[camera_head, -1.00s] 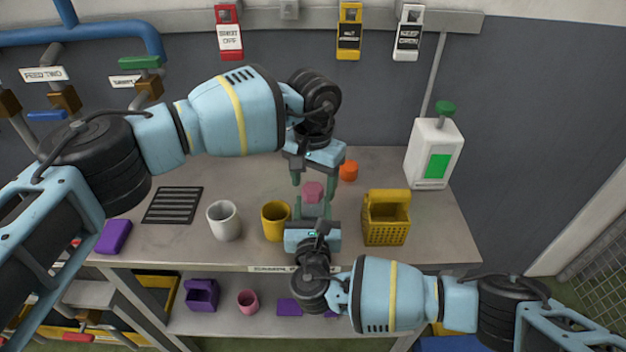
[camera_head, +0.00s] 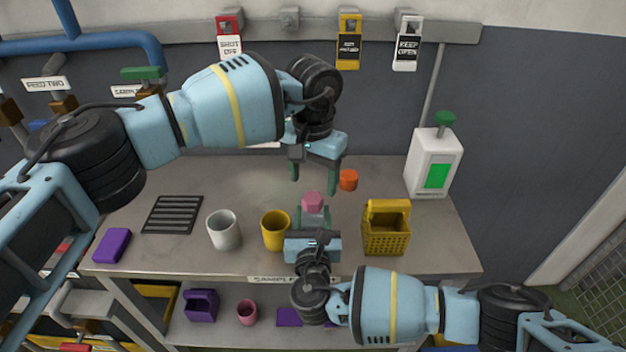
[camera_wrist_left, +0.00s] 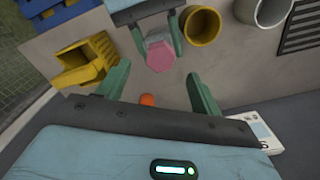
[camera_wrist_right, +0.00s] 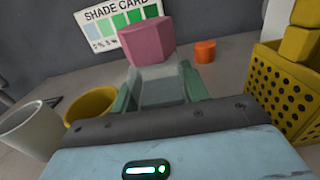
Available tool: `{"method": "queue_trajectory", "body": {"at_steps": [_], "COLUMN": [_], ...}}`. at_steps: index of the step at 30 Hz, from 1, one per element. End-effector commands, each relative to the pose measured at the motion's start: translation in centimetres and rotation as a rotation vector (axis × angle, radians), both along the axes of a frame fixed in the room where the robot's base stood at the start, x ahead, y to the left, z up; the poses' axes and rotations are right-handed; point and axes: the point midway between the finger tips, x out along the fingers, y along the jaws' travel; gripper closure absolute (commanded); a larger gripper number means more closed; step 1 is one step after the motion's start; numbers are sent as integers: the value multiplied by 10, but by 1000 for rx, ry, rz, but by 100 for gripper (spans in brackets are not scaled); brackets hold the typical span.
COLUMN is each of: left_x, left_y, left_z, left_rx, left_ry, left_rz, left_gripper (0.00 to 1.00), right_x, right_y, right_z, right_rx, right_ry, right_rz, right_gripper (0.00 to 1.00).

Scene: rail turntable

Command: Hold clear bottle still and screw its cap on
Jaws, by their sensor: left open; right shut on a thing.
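The clear bottle (camera_wrist_right: 160,90) stands upright between the fingers of my right gripper (camera_head: 313,220), which is shut on it. A pink faceted cap (camera_head: 313,202) sits on top of the bottle; it also shows in the left wrist view (camera_wrist_left: 160,52). I cannot tell how tightly it is seated. My left gripper (camera_head: 314,184) is open and empty above the cap, fingers pointing down and apart from it. In the left wrist view the cap lies beyond the fingertips. My right gripper hides most of the bottle in the head view.
An orange round piece (camera_head: 348,180) lies behind and right of the bottle. A yellow cup (camera_head: 275,231) and white cup (camera_head: 223,231) stand left, a yellow basket (camera_head: 386,235) right. A black grate (camera_head: 173,214) and purple block (camera_head: 112,245) lie further left; a white canister (camera_head: 434,165) stands back right.

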Motion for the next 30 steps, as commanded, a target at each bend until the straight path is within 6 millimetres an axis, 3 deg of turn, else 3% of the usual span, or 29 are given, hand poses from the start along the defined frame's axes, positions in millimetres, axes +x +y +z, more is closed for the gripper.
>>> {"method": "queue_trajectory", "body": {"at_steps": [7, 20, 30], "left_x": [0, 0, 0], "left_y": [0, 1, 1], "left_z": [-1, -1, -1], "left_rx": [0, 0, 0], "left_ry": [1, 0, 0], "left_rz": [45, 486, 579], "left_gripper": [35, 35, 35], "right_x": [0, 0, 0], "right_y": [0, 0, 0], "right_z": [-1, 0, 0], "right_rx": [0, 0, 0], "right_ry": [1, 1, 1], "right_rz": [0, 0, 0], "right_gripper": [96, 96, 96]}}
